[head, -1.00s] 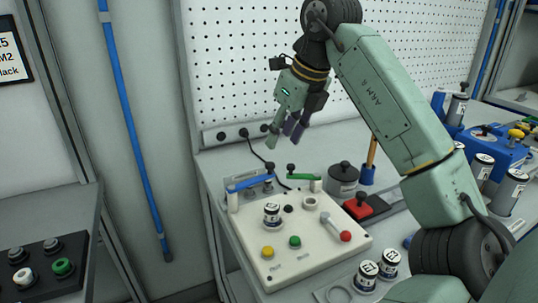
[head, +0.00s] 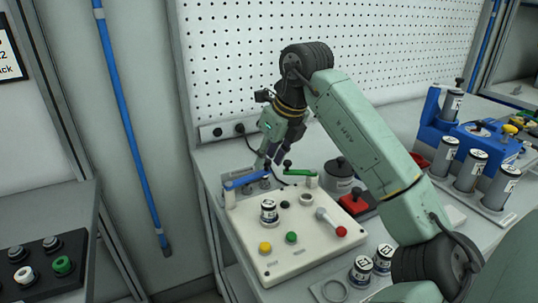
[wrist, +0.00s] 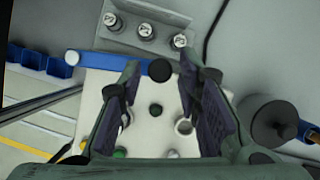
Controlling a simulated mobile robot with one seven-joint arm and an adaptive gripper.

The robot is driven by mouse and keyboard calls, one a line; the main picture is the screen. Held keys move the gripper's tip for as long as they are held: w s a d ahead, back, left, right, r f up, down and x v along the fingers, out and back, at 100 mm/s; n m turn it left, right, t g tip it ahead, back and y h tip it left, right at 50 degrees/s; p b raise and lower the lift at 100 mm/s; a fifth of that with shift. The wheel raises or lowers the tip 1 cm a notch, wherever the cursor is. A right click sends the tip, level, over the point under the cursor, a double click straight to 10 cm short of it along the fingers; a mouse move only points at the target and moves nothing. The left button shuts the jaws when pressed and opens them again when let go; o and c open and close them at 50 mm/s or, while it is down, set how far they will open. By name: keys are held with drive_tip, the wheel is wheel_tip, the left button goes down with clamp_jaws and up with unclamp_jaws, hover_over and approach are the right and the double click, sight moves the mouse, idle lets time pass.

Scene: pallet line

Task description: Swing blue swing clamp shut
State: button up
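The blue swing clamp (head: 244,180) is a blue bar at the back left of a cream panel (head: 285,262). In the wrist view the blue clamp (wrist: 110,65) runs across the panel's back edge, its round end between my fingertips in the picture. My gripper (head: 270,162) is above the panel's back edge, pointing down. In the wrist view its two fingers stand wide apart and hold nothing. Contact with the clamp cannot be told. A green clamp (head: 299,172) sits to the right; in the wrist view my right finger hides it.
A dark pot (head: 339,175) and a red switch box (head: 354,203) stand to the right. A pegboard wall (head: 260,60) rises behind.

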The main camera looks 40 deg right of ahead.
clamp_jaws()
